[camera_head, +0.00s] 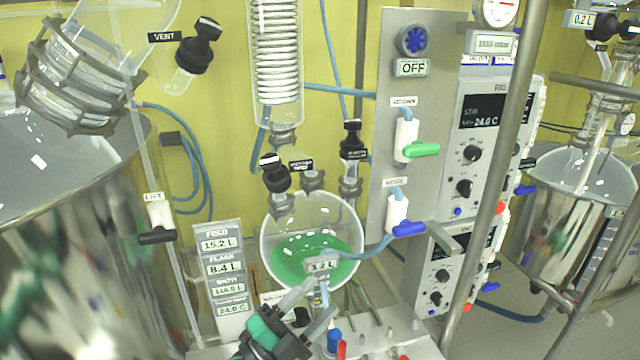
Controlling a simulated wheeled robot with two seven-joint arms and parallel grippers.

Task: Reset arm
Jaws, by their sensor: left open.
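My left gripper (318,299) is at the bottom centre, pointing up and to the right. Its two grey fingers are apart, with a green part showing at its base. It is just below the round glass flask (352,218), which holds green liquid. A small tag (322,264) reading about 3.2 L hangs in front of the flask, just above the fingertips. The flask's lower outlet lies near the fingers, and I cannot tell whether they touch it. My right gripper is not in view.
A panel with a green-handled valve (421,150) and a blue-handled valve (408,229) stands right of the flask. A metal pole (489,215) rises beside the controllers. A large steel vessel (80,240) fills the left. A display stack (223,268) stands left of the gripper.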

